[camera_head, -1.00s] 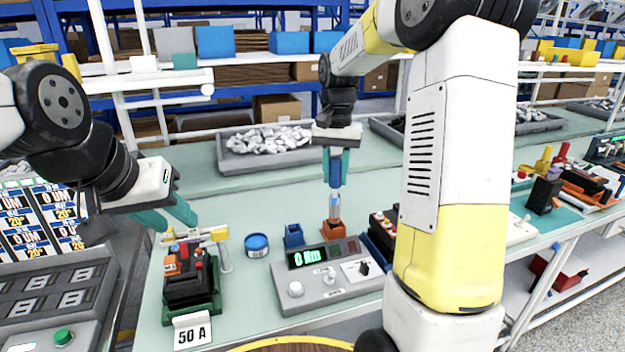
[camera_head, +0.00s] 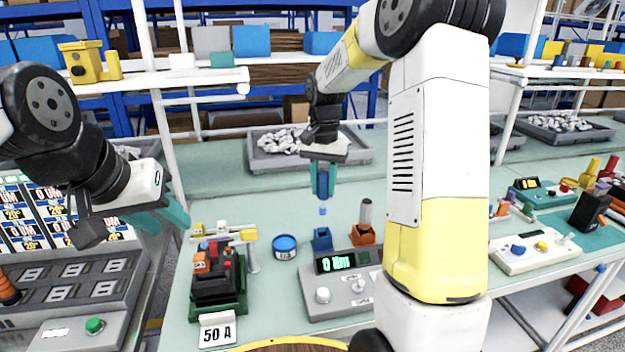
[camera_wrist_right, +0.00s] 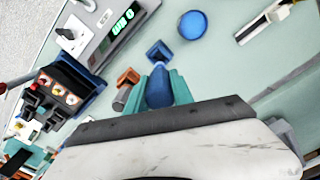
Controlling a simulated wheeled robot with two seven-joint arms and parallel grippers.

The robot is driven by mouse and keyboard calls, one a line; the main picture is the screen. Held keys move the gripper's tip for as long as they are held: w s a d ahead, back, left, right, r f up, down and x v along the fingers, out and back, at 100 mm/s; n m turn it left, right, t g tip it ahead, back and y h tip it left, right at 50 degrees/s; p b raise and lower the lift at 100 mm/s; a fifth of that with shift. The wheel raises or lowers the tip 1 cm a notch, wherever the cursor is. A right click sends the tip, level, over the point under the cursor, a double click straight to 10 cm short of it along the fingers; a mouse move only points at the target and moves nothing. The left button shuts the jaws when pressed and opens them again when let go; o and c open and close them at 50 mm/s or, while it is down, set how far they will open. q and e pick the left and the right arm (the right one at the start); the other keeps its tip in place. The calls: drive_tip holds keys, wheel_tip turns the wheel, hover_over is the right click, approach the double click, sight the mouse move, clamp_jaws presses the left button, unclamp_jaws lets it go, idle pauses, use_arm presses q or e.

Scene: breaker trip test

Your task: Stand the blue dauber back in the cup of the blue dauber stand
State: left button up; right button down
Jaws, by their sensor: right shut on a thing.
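The blue dauber (camera_head: 323,210) hangs upright in my right gripper (camera_head: 322,192), its tip pointing down. The right gripper is shut on its blue body (camera_wrist_right: 158,88). The blue dauber stand (camera_head: 322,241) is on the bench just below the tip, with a visible gap between them in the head view. In the right wrist view the stand (camera_wrist_right: 158,52) lies just ahead of the dauber. My left gripper (camera_head: 165,216) is open and empty, left of the breaker fixture. The inside of the stand's cup is mostly hidden.
An orange stand (camera_head: 363,235) holding a grey dauber (camera_head: 366,212) is close on the right. A blue-lidded jar (camera_head: 285,246) is on the left. A grey meter box (camera_head: 340,292) sits in front. The breaker fixture (camera_head: 217,285) is further left. Bench behind is clear up to a grey tray (camera_head: 262,165).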

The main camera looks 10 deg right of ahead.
sight(323, 195)
drive_tip(key=shift+f, duration=2.4)
drive_tip(key=shift+f, duration=3.1)
drive_tip(key=c, duration=1)
unclamp_jaws()
drive_tip(key=shift+r, duration=0.1)
drive_tip(key=shift+r, duration=3.85)
drive_tip(key=shift+s+r, duration=0.1)
